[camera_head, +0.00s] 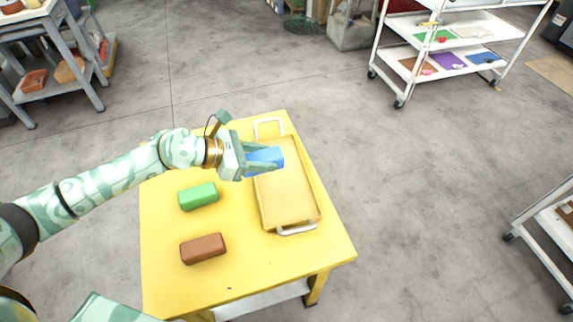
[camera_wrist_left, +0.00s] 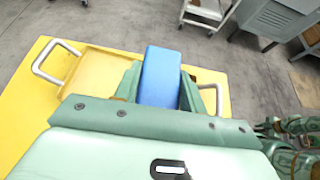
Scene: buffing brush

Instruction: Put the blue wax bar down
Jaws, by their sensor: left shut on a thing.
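My left gripper (camera_head: 260,162) is shut on the blue wax bar (camera_head: 266,156). The bar is held over the upper left part of the yellow tray (camera_head: 285,190). In the left wrist view the blue bar (camera_wrist_left: 160,76) sits between the two green fingers, with the tray (camera_wrist_left: 95,66) behind it. I cannot tell the exact height of the bar above the tray. The tray has white handles at both ends, and its visible floor is bare. My right gripper does not show.
A green bar (camera_head: 198,196) and a brown bar (camera_head: 203,249) lie on the yellow table (camera_head: 250,270), left of the tray. A white shelf cart (camera_head: 445,45) stands at the back right, and a grey workbench (camera_head: 60,60) at the back left.

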